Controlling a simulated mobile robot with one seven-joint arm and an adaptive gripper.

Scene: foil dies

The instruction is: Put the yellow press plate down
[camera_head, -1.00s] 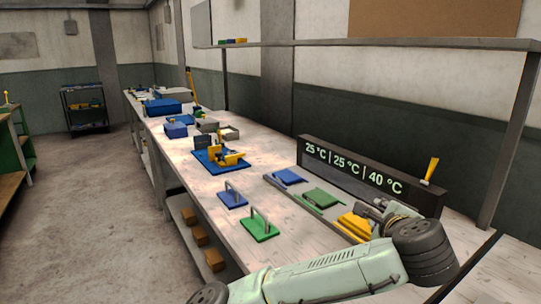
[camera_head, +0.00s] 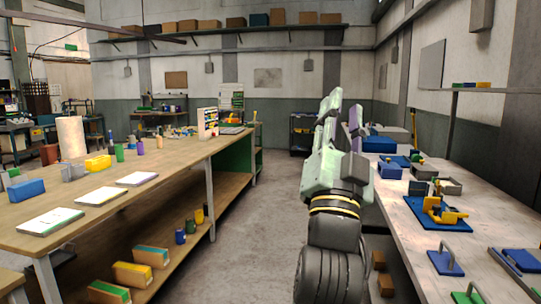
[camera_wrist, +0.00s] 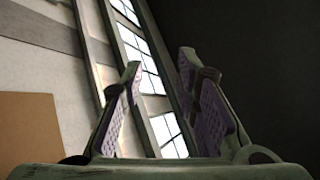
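My gripper (camera_head: 345,110) is raised above the aisle to the left of the right-hand bench, fingers pointing up. In the wrist view its two fingers (camera_wrist: 160,68) stand apart with nothing between them, so it is open and empty. A blue press plate with a handle (camera_head: 445,263) lies on the right-hand bench, and a green one (camera_head: 470,297) is partly cut off at the bottom edge. My gripper touches none of these.
A wooden bench (camera_head: 125,200) with papers and containers stands on the left. The aisle floor (camera_head: 255,215) is clear.

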